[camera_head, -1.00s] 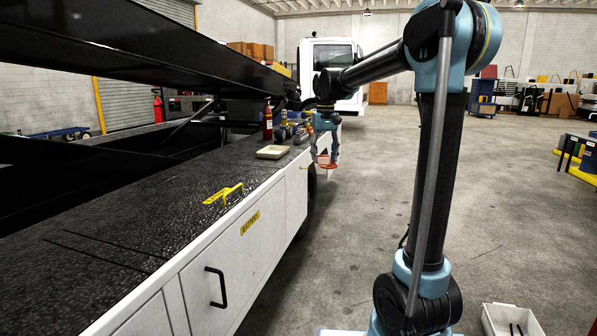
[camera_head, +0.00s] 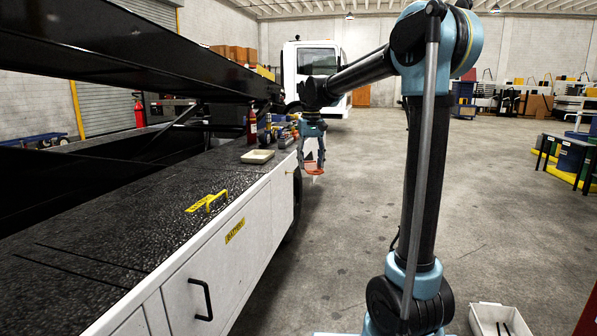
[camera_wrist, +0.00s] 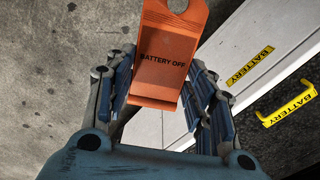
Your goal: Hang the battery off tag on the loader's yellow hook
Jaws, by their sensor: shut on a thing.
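The orange tag (camera_wrist: 172,55) reads BATTERY OFF in the wrist view and has a round hole at its top end. My gripper (camera_wrist: 160,75) is shut on it, with a finger on each side. In the head view my gripper (camera_head: 313,160) hangs pointing down beside the loader's far side edge, and the tag (camera_head: 314,170) shows between its fingers. A yellow hook-like bracket (camera_head: 207,202) marked BATTERY stands on the black deck, nearer the camera and left of my gripper. It also shows in the wrist view (camera_wrist: 288,109), right of and apart from the tag.
A yellow BATTERY label (camera_head: 235,231) is on the loader's white side panel (camera_head: 240,262), above a black handle (camera_head: 201,300). A pale tray (camera_head: 258,156) and a red extinguisher (camera_head: 252,127) stand farther along the deck. A black beam (camera_head: 150,65) overhangs the deck.

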